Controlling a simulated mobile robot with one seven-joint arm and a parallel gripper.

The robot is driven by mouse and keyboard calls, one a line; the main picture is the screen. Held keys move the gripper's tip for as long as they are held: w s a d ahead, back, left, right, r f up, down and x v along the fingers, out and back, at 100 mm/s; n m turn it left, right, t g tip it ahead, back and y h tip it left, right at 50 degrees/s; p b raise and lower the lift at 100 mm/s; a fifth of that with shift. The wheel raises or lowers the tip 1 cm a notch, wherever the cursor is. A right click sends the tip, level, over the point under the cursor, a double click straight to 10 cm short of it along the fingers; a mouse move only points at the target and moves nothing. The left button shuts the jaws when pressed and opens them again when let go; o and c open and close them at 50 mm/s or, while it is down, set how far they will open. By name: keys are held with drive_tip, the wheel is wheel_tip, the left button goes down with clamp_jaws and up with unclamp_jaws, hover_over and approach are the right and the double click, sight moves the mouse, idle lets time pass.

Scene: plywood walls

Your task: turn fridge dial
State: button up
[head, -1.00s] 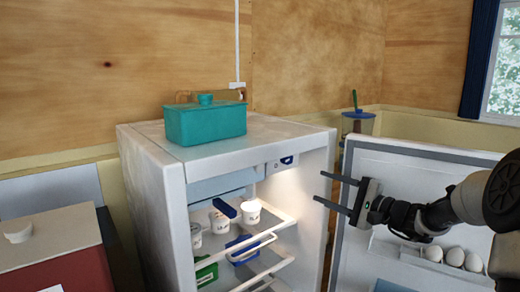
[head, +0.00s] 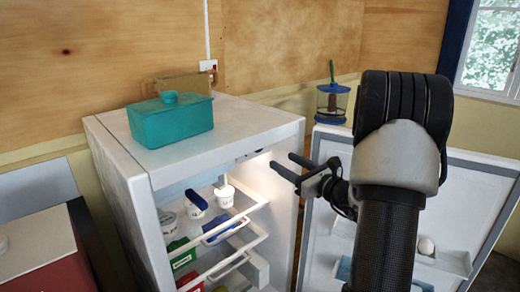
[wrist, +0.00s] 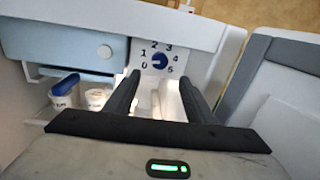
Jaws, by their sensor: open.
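The fridge (head: 124,190) stands with its door (head: 460,205) open to the right. The fridge dial (wrist: 160,59) is a blue knob on a white panel with blue numbers running from 0 to 5, under the top front edge. In the wrist view it lies straight ahead, between and beyond my fingertips. In the head view the dial is mostly hidden at the upper right of the opening. My gripper (head: 285,163) is open and empty at the right side of the opening, pointing at the dial; it also shows in the wrist view (wrist: 158,85). I see no contact with the dial.
A teal lidded box (head: 172,120) sits on the fridge top. Shelves inside hold white tubs (head: 225,196) and blue and green items. An egg (head: 426,246) sits in the door rack. A red box (head: 45,255) stands at the lower left.

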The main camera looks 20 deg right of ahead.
drive_tip(key=x, duration=1.2)
drive_tip(key=shift+c, duration=0.3)
drive_tip(key=c, duration=1)
drive_tip(key=n+b, duration=0.4)
drive_tip(key=b, duration=0.5)
drive_tip(key=shift+n, duration=0.4)
